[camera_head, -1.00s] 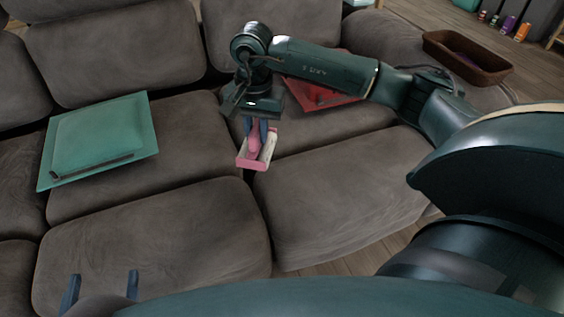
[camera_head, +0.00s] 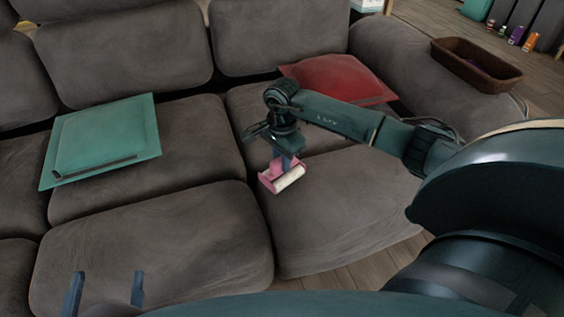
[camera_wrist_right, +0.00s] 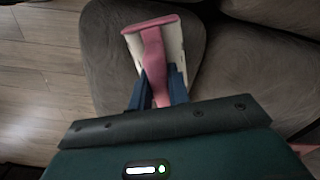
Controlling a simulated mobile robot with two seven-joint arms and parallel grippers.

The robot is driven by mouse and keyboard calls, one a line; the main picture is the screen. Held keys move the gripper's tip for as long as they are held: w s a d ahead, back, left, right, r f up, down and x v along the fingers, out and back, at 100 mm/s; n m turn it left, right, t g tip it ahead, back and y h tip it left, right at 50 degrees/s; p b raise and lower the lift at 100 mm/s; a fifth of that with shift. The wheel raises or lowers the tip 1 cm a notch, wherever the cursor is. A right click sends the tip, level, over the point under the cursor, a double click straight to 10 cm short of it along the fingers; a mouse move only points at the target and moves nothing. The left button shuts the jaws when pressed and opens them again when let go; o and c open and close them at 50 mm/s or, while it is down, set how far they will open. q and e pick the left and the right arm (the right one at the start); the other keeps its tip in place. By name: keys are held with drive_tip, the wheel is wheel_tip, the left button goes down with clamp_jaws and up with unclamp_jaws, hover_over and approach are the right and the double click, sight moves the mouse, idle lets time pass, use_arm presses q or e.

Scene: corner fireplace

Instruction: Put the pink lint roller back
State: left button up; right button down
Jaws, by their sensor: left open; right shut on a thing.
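The pink lint roller (camera_head: 287,180) has a pink handle and frame and a white roll. My right gripper (camera_head: 283,160) is shut on its handle and holds it over the front right part of the sofa. In the right wrist view the lint roller (camera_wrist_right: 152,48) points away from the gripper (camera_wrist_right: 160,85), its handle between the two blue fingers. I cannot tell exactly how high it is above the cushion. My left gripper (camera_head: 106,290) is open and empty at the bottom left, in front of the sofa; only its fingertips show.
A green cushion (camera_head: 105,138) lies on the left seat and a red cushion (camera_head: 338,78) at the right of the sofa (camera_head: 150,235). A brown basket (camera_head: 476,64) sits on the right armrest. Bottles (camera_head: 516,35) stand beyond. The front right seat (camera_head: 340,215) is clear.

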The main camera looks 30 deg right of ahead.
drive_tip(key=shift+f, duration=0.15)
drive_tip(key=c, duration=1.8)
unclamp_jaws()
drive_tip(key=shift+f, duration=0.1)
drive_tip(key=o, duration=0.5)
